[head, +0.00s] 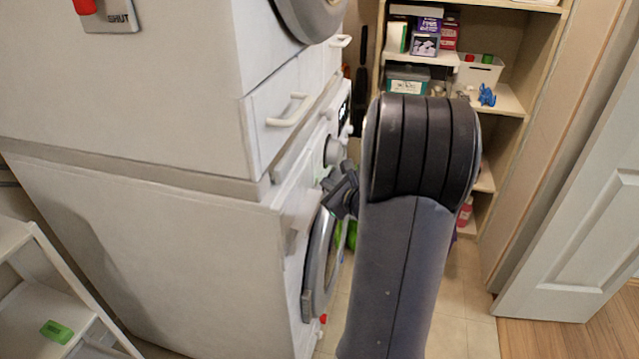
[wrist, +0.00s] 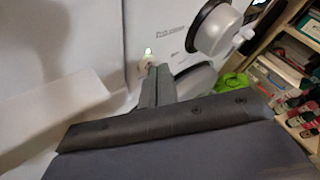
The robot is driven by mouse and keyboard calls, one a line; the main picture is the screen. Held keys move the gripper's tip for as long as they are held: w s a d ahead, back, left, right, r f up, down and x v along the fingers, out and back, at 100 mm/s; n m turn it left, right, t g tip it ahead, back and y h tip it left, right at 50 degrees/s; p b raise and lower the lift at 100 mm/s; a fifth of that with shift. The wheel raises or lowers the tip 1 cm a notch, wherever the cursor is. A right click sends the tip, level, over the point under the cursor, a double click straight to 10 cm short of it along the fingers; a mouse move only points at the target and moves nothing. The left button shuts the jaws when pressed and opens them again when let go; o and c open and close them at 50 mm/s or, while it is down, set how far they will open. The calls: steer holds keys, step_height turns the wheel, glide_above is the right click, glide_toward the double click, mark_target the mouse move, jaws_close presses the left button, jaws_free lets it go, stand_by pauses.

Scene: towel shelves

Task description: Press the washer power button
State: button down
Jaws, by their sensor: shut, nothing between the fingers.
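The white washer (head: 170,250) stands below another white machine, its front with a round door (head: 320,255) and a knob (head: 333,151) facing right. My gripper (head: 332,186) is shut and empty at the washer's front, below the knob. In the wrist view my shut fingertips (wrist: 154,70) are at a small round pale button (wrist: 145,64) with a lit green light (wrist: 148,51) just above it. The fingertips partly cover the button, and I cannot tell whether they touch it. The large knob (wrist: 214,30) is to their right. The button is hidden in the head view.
A drawer with a white handle (head: 288,111) juts out above the washer. Shelves (head: 497,98) with boxes and bottles stand behind my arm. A white door (head: 580,240) is at the right, and a white rack (head: 40,285) is at lower left. The tiled floor beside my arm is clear.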

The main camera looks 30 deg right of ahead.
steer(key=shift+w+a+r, duration=0.2)
steer(key=shift+w+a, duration=0.05)
stand_by(0.3)
steer(key=shift+s+d+f, duration=0.1)
steer(key=shift+s+d, duration=0.05)
steer(key=shift+s, duration=0.1)
stand_by(0.4)
steer(key=shift+s+d+f, duration=0.1)
steer(key=shift+s+d, duration=1.7)
steer(key=shift+s, duration=0.25)
stand_by(0.8)
